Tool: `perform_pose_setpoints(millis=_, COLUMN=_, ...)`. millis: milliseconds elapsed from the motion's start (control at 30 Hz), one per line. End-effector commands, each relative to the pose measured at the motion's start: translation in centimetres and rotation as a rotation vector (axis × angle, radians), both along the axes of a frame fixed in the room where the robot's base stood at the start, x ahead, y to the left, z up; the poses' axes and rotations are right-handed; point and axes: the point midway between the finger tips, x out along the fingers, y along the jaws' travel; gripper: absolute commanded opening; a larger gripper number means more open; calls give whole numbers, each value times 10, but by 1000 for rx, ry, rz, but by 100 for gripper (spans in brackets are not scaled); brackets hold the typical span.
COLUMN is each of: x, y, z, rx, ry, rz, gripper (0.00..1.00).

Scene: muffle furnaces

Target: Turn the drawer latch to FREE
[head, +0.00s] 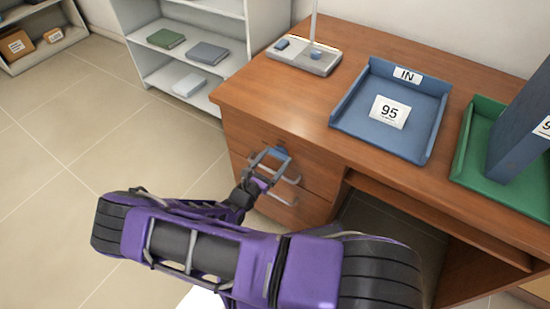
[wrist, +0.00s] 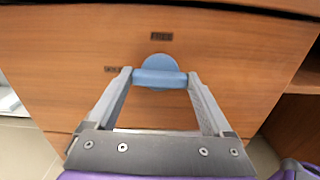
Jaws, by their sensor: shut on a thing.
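The drawer latch (wrist: 160,64) is a blue disc with a thick blue bar, set on the wooden drawer front (wrist: 70,45). The bar lies about level across the wrist view. A dark label (wrist: 161,37) above it appears to read FREE; a second small label (wrist: 113,69) at its left is too blurred to read. My gripper (wrist: 160,78) has one finger at each end of the bar and is shut on it. In the head view the latch (head: 277,154) is partly hidden by my gripper (head: 270,160) at the desk's left drawers.
Below the latch, drawer handles (head: 285,195) stick out near my gripper. The desk top (head: 310,95) holds a blue IN tray (head: 338,115), a green tray (head: 460,155) and a lamp base (head: 325,67). A shelf (head: 160,77) stands behind at left. Floor at left is clear.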

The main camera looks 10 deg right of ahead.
Motion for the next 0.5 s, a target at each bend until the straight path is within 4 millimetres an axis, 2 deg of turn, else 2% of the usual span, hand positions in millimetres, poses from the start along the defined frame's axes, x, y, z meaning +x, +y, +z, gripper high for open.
perform_pose_setpoints(millis=500, x=-1, y=-1, z=2, rx=280, ry=-280, rz=1, gripper=29)
